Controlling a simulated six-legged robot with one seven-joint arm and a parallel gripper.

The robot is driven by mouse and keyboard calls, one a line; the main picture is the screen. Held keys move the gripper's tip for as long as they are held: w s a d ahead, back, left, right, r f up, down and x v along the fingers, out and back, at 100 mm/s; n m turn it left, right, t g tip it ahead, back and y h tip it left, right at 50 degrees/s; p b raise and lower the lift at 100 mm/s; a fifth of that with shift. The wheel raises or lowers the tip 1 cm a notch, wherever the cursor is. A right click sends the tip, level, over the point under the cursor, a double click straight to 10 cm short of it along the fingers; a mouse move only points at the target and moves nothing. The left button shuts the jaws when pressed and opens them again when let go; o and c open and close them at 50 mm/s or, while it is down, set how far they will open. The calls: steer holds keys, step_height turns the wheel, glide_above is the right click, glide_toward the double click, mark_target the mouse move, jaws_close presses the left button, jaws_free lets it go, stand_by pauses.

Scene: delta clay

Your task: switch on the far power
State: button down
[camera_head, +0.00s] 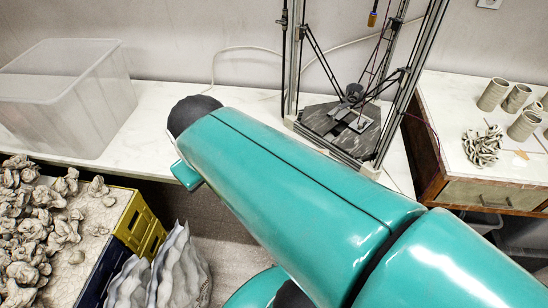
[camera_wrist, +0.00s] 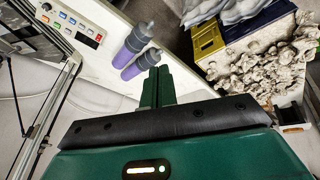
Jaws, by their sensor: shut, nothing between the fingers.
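In the wrist view my gripper (camera_wrist: 157,88) is shut and empty, its green fingers pointing up the picture over the white table. A white control panel (camera_wrist: 72,25) with several small coloured buttons and switches sits at the upper left, at the foot of the delta printer; my fingers are to its right and apart from it. I cannot tell which control is the far power or whether it is on. In the head view the delta printer (camera_head: 343,122) stands on the table, partly behind my teal arm. My gripper and the panel are hidden there.
Two purple-and-grey bottles (camera_wrist: 132,48) lie close beyond my fingers. A clear plastic bin (camera_head: 70,100) stands at the left on the white table (camera_head: 240,98). A yellow crate (camera_head: 140,222) and grey clay lumps (camera_head: 35,225) are lower left. Clay cups (camera_head: 493,95) stand at right.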

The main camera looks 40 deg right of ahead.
steer(key=w+d+f+n+g+y, duration=0.2)
steer(key=w+d+f+n, duration=0.1)
steer(key=d+f, duration=0.7)
steer(key=w+d+f+n+g+y, duration=0.1)
steer(key=w+d+f+n+y, duration=0.15)
steer(key=d+f, duration=0.75)
steer(key=d+r+n+t+y, duration=0.1)
steer(key=d+t, duration=0.5)
steer(key=d, duration=0.6)
steer(key=shift+w+d+n+t, duration=0.15)
steer(key=shift+d+n+t, duration=0.1)
steer(key=shift+n+t, duration=0.2)
steer(key=x, duration=0.7)
steer(key=d+f+x, duration=0.1)
steer(key=x, duration=0.3)
steer(key=shift+a+f, duration=0.2)
steer(key=shift+f, duration=0.15)
steer(key=shift+d+f, duration=0.1)
steer(key=shift+f, duration=0.6)
